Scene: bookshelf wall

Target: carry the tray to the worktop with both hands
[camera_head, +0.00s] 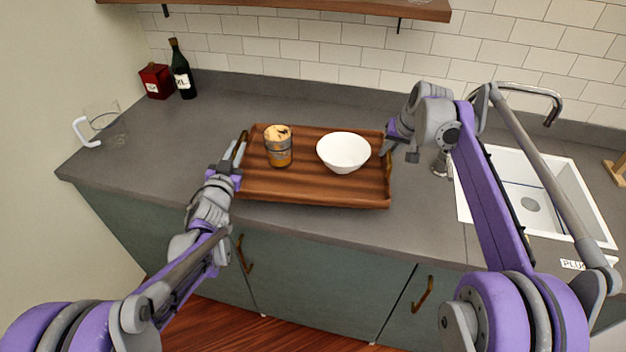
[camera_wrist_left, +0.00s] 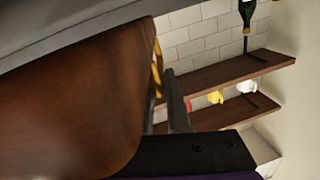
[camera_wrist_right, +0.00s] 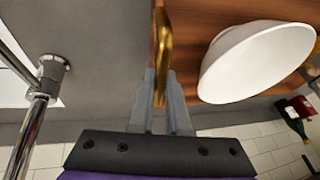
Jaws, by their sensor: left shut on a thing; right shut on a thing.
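The brown wooden tray (camera_head: 310,190) is over the grey worktop (camera_head: 150,160), near its front edge; I cannot tell whether it touches. It carries a jar with an orange-brown filling (camera_head: 279,152) and a white bowl (camera_head: 343,152), both upright. My left gripper (camera_head: 238,155) is shut on the tray's left brass handle, which shows in the left wrist view (camera_wrist_left: 157,68). My right gripper (camera_head: 390,147) is shut on the right brass handle (camera_head: 388,172). The right wrist view shows its fingers around that handle (camera_wrist_right: 163,50), beside the bowl (camera_wrist_right: 250,65).
A sink (camera_head: 530,195) with a tap (camera_head: 540,90) lies to the right. A dark bottle (camera_head: 182,72), a red box (camera_head: 156,81) and a glass mug (camera_head: 103,122) stand at the left. A wooden shelf (camera_head: 290,5) hangs above. The worktop behind the tray is clear.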

